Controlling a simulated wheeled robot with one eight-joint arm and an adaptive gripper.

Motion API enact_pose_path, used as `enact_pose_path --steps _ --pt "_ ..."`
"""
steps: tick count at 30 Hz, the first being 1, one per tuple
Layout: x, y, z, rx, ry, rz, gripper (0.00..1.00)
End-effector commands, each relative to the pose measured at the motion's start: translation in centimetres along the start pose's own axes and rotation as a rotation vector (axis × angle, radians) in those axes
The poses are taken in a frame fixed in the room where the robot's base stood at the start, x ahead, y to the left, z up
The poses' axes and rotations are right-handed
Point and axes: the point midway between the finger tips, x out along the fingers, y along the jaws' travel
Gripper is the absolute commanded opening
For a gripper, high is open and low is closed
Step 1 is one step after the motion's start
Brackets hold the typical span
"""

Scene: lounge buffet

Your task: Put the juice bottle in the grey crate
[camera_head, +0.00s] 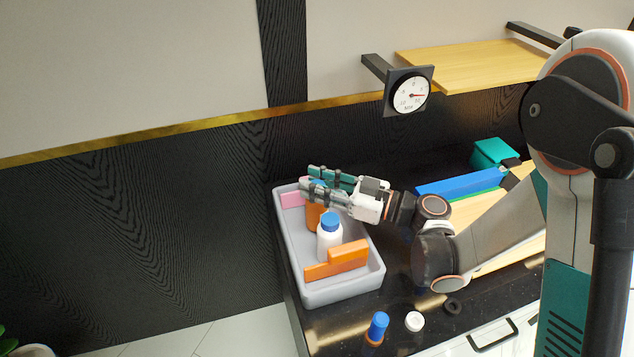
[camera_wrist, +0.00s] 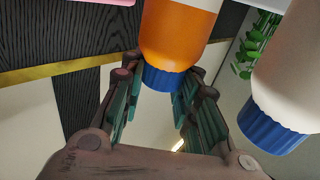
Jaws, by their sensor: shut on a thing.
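The juice bottle, orange with a blue cap, is upright at the far end of the grey crate (camera_head: 378,272). Its orange body (camera_head: 313,217) shows below my gripper (camera_head: 312,180), which is shut on it near the cap. In the wrist view the juice bottle (camera_wrist: 172,38) has its blue cap between the two fingers of my gripper (camera_wrist: 160,88). The bottle's lower end is hidden in the head view, so I cannot tell whether it touches the crate floor.
In the crate are a white bottle with blue cap (camera_head: 329,242), orange blocks (camera_head: 347,255) and a pink block (camera_head: 291,199). A small blue-capped item (camera_head: 378,325), a white lid (camera_head: 414,321) and a black ring (camera_head: 452,306) lie on the counter. A gauge (camera_head: 409,92) hangs above.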

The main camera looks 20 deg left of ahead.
Motion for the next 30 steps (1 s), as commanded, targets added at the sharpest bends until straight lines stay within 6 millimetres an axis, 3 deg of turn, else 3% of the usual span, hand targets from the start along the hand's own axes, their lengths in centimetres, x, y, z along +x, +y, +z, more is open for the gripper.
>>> enact_pose_path --steps 17,18,20,21,30 --pt "0.01 0.03 1.03 0.0 0.001 0.0 0.0" --pt "0.0 0.03 1.01 0.0 0.001 0.0 0.35" --pt "0.0 0.02 1.01 0.0 0.001 0.0 0.49" --pt "0.0 0.02 1.01 0.0 0.0 0.0 0.52" --pt "0.0 0.02 1.01 0.0 0.0 0.0 0.52"
